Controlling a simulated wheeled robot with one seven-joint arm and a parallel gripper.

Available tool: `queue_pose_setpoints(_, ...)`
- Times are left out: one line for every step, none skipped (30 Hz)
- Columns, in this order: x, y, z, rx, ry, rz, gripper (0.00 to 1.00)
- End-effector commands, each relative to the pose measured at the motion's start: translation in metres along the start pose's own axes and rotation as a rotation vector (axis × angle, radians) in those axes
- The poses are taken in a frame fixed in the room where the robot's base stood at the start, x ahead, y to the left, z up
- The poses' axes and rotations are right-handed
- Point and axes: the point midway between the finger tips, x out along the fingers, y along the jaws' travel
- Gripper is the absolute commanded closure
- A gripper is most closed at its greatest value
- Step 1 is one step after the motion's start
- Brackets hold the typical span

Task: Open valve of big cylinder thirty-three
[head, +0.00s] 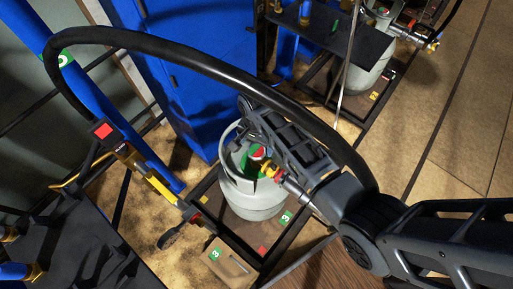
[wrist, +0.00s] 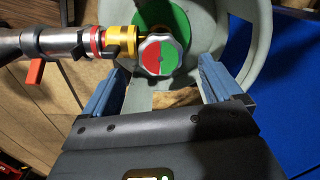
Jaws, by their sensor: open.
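A grey gas cylinder (head: 252,196) stands upright on a dark framed platform in the head view, with green tags marked 3 (head: 287,217) by it. On its top is the valve knob (wrist: 160,54), half red and half green, over a green disc. The knob also shows in the head view (head: 258,153). A yellow fitting (wrist: 122,44) joins the valve from the left in the wrist view. My gripper (wrist: 161,72) is open and empty, its fingertips spread to either side of the knob and a little short of it. The fingertips are not clear in the head view.
A thick black hose (head: 200,66) arches over the cylinder to a blue post with yellow fittings (head: 155,188). A blue cabinet (head: 195,85) stands behind. Another grey cylinder (head: 366,78) stands at the upper right. Wooden floor is clear at the right.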

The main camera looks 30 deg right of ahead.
Motion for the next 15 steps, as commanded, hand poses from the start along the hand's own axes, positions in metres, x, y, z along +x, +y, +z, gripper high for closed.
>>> queue_pose_setpoints(0.009,0.000,0.000,0.000,-0.001,0.001,0.08)
queue_pose_setpoints(0.013,0.000,0.000,0.000,-0.001,0.001,0.08)
queue_pose_setpoints(0.019,0.000,0.000,0.000,0.000,0.000,0.08)
queue_pose_setpoints(0.023,0.000,0.000,0.000,0.000,0.000,0.08)
queue_pose_setpoints(0.026,0.000,0.000,0.000,0.000,0.000,0.08)
queue_pose_setpoints(0.030,0.000,0.000,0.000,0.000,-0.001,0.08)
queue_pose_setpoints(0.033,0.000,0.000,0.000,0.000,0.000,0.08)
queue_pose_setpoints(0.035,0.000,0.000,-0.001,0.000,-0.001,0.08)
queue_pose_setpoints(0.037,0.000,0.000,-0.001,0.001,-0.002,0.08)
queue_pose_setpoints(0.038,0.000,0.000,-0.001,0.001,-0.002,0.08)
queue_pose_setpoints(0.039,0.000,0.000,-0.001,0.001,-0.002,0.08)
queue_pose_setpoints(0.040,0.000,0.000,-0.001,0.001,-0.002,0.08)
queue_pose_setpoints(0.040,0.000,0.000,-0.001,0.001,-0.002,0.08)
queue_pose_setpoints(0.040,0.000,0.000,-0.001,0.001,-0.002,0.08)
queue_pose_setpoints(0.040,0.000,0.000,-0.001,0.001,-0.002,0.08)
